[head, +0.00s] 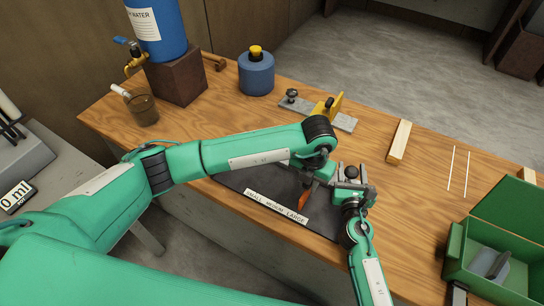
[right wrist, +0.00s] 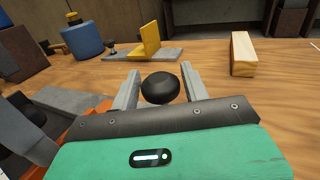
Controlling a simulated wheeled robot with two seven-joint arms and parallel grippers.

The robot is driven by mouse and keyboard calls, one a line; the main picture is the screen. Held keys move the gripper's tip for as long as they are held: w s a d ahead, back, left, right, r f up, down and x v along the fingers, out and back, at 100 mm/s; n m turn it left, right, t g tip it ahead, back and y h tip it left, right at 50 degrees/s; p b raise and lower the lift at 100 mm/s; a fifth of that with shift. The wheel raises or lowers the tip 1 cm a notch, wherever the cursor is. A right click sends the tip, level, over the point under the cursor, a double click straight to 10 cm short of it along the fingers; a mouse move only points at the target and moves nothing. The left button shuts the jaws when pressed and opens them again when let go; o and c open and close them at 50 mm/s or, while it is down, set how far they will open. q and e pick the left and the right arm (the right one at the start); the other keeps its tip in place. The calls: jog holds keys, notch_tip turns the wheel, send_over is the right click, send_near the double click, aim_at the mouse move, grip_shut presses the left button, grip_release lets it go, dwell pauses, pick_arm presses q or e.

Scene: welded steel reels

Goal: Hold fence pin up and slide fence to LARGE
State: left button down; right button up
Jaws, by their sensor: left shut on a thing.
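The orange fence (head: 303,199) stands on the dark plate (head: 240,184), close beside the word LARGE on the white SMALL, MEDIUM, LARGE strip (head: 275,206). My left gripper (head: 308,181) is over the fence and shut on it; its wrist hides part of the grip. A round black knob, seemingly the fence pin's (right wrist: 160,88), is between the two grey fingers of my right gripper (right wrist: 159,86). The knob also shows in the head view (head: 351,172). I cannot tell whether those fingers press on it. The pin's shaft is hidden, so its height is unclear.
A grey fixture with a yellow block (head: 327,107) lies behind the grippers. A wooden block (head: 399,142) and an open green box (head: 500,240) are to the right. A blue bottle (head: 256,76) stands at the back. The wood between fixture and block is clear.

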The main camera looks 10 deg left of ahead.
jog(key=shift+o, duration=1)
jog(key=shift+s+d, duration=0.15)
jog(key=shift+s, duration=1.6)
jog(key=shift+s+d, duration=0.1)
jog(key=shift+s, duration=1.65)
pick_arm(q)
jog(key=c, duration=1.2)
grip_release()
jog(key=shift+c, duration=0.2)
jog(key=shift+r, duration=3.55)
jog(key=shift+f, duration=0.1)
pick_arm(e)
jog(key=shift+s, duration=0.1)
